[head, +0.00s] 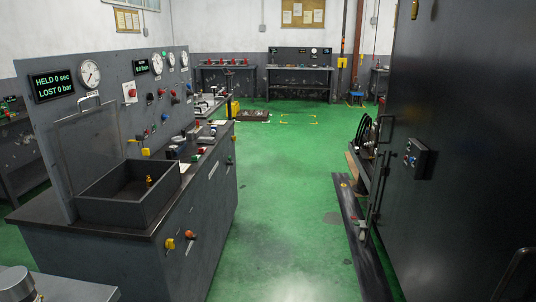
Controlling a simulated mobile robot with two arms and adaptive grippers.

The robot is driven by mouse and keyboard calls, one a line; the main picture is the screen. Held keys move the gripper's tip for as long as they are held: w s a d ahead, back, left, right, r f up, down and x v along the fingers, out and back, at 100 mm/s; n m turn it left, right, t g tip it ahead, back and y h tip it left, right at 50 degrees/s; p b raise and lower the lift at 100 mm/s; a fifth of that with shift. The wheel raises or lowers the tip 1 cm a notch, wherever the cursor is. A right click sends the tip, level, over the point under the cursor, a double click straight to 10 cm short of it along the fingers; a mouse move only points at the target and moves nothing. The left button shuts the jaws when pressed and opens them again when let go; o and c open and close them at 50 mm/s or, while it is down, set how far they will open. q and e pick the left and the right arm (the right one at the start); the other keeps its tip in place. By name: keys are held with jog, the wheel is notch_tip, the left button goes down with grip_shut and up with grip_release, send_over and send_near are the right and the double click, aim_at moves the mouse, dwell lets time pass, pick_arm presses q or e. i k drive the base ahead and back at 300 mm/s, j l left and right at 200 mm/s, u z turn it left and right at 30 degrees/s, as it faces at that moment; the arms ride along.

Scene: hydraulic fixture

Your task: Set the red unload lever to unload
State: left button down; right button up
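The grey hydraulic test bench (190,262) stands on the left with a gauge panel behind its top. Several small red parts show on it: a red knob on the panel (131,92), a red-topped part on the bench top (201,150), and an orange-red knob on the front face (191,234). I cannot tell which one is the unload lever, nor its setting. A yellow handle (170,243) sits beside the orange-red knob. Neither of my grippers is in view.
An open grey box (112,207) with a brass fitting (149,181) and a raised clear guard (90,150) are on the bench. A tall dark cabinet (465,130) stands on the right. Green floor (275,190) between them is clear. More benches (300,72) line the back wall.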

aim_at(176, 100)
jog(key=i+z, duration=0.1)
jog(key=i, duration=2.15)
jog(key=i+l+u, duration=0.35)
jog(key=i+u, duration=0.15)
jog(key=i, duration=0.2)
jog(key=i+l+u, duration=0.45)
jog(key=i+l, duration=0.2)
jog(key=i+l+u, duration=0.5)
jog(key=l, duration=0.3)
